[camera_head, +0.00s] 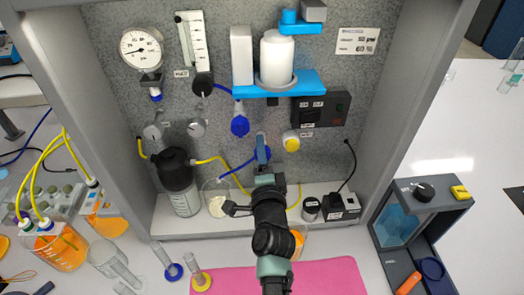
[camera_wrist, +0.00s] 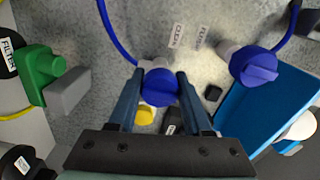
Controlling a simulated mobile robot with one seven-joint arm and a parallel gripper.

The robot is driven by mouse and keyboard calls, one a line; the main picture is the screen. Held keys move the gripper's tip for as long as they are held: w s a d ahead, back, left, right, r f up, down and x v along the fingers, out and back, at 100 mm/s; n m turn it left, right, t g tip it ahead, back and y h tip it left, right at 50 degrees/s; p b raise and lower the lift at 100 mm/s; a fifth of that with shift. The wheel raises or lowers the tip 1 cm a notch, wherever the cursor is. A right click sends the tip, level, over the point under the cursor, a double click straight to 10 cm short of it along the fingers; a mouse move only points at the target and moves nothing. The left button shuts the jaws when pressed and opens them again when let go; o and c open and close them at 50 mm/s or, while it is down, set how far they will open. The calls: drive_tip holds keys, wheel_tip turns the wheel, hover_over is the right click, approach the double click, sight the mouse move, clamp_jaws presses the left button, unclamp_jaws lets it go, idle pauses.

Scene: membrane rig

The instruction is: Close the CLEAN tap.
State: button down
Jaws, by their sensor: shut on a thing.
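My gripper (camera_head: 262,154) reaches up to the rig's back panel. In the wrist view my gripper (camera_wrist: 160,88) has a finger on each side of a blue tap knob (camera_wrist: 159,87) and is shut on it. A blue tube leads to this tap. A small tilted label (camera_wrist: 177,36) near it seems to read CLEAN. In the head view the held tap is mostly hidden by my gripper. A second blue tap (camera_wrist: 253,65) stands to the right in the wrist view, apart from my fingers; it also shows in the head view (camera_head: 240,124).
A yellow tap (camera_head: 291,141) sits close to the right of my gripper. A blue shelf (camera_head: 300,81) carries a white bottle (camera_head: 277,55) above. A dark-topped bottle (camera_head: 178,180) and a beaker (camera_head: 215,198) stand at left. A green part (camera_wrist: 40,67) shows in the wrist view.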

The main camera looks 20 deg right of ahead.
drive_tip(key=shift+c, duration=1.7)
unclamp_jaws()
drive_tip(key=p+v, duration=0.5)
drive_tip(key=v, duration=0.8)
